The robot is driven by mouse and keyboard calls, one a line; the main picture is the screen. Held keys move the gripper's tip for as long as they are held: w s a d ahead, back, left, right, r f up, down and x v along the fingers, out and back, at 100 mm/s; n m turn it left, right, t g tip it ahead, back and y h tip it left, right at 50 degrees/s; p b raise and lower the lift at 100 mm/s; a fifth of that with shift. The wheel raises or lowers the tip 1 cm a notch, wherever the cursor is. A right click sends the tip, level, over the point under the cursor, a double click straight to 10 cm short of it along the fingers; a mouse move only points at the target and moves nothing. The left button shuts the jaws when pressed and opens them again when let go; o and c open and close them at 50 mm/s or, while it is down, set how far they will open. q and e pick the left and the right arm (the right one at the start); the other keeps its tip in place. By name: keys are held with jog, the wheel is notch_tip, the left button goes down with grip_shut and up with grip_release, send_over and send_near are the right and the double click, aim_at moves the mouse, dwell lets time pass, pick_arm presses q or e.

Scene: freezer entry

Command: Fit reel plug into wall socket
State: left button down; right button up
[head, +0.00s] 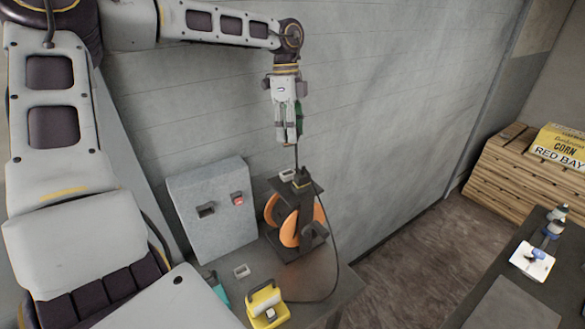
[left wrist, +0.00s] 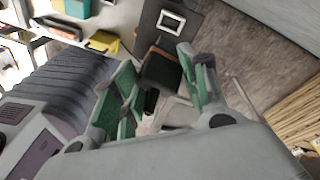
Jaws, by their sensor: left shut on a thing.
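My left gripper (head: 288,138) points down in front of the grey wall, above the cable reel. It is shut on a small dark thing, which looks like the reel plug (left wrist: 151,101), mostly hidden between the green-padded fingers. A dark cable (head: 296,160) runs from below the fingertips towards the reel. The cable reel (head: 289,228), black with orange discs, stands on the dark bench against the wall. A grey box (head: 213,228) stands left of it, with a dark opening (head: 206,210) and a red part (head: 238,198); I cannot tell which is the socket. My right gripper is not in view.
A yellow thing (head: 265,306), a teal thing (head: 218,290) and a small white frame (head: 241,271) lie on the bench. A loose cable (head: 336,270) loops at the reel's right. Wooden pallets (head: 505,185) with a yellow corn box (head: 563,145) stand far right; floor between is clear.

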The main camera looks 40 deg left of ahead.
pick_arm(q)
jog(key=shift+s+a+f+b, duration=0.15)
jog(key=shift+s+a+b, duration=0.1)
jog(key=shift+s, duration=0.35)
jog(key=shift+s+a+f+b, duration=0.1)
jog(key=shift+s+f+b, duration=0.1)
jog(key=shift+s, duration=0.35)
jog(key=shift+s+d, duration=0.1)
jog(key=shift+s, duration=0.1)
jog(key=shift+s+d+r+b, duration=0.1)
jog(key=shift+s+d+b, duration=0.4)
jog(key=shift+d, duration=0.2)
jog(key=shift+s, duration=0.15)
jog(key=shift+s+d+b, duration=0.3)
jog(key=shift+s+d, duration=0.25)
jog(key=shift+s+d, duration=0.15)
jog(key=shift+s, duration=0.05)
jog(key=shift+s+d+b, duration=0.7)
jog(key=shift+s+d, duration=0.25)
jog(key=shift+s, duration=0.25)
